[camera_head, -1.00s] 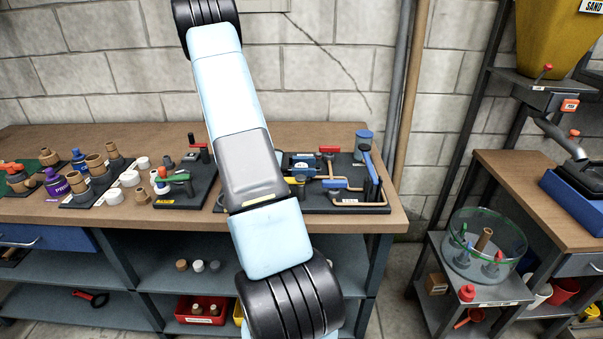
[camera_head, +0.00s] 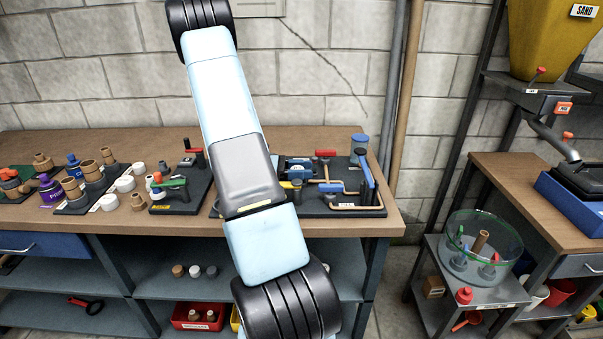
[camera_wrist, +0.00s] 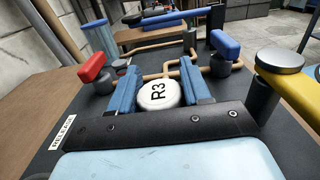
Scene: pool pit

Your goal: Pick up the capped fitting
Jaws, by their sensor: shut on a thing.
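The capped fitting (camera_wrist: 158,95) shows in the wrist view as a round white cap marked R3. It sits between the two blue fingers of my gripper (camera_wrist: 160,86), which are closed on its sides. The body below the cap is hidden by the cap and the gripper. I cannot tell whether it is clear of the board below.
In the wrist view, copper pipes (camera_wrist: 158,42), a red handle (camera_wrist: 92,68), a blue lever (camera_wrist: 225,43) and a silver-topped post (camera_wrist: 280,61) surround my gripper. Several fittings and a green-handled valve (camera_head: 170,184) stand to the left on the bench (camera_head: 265,137).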

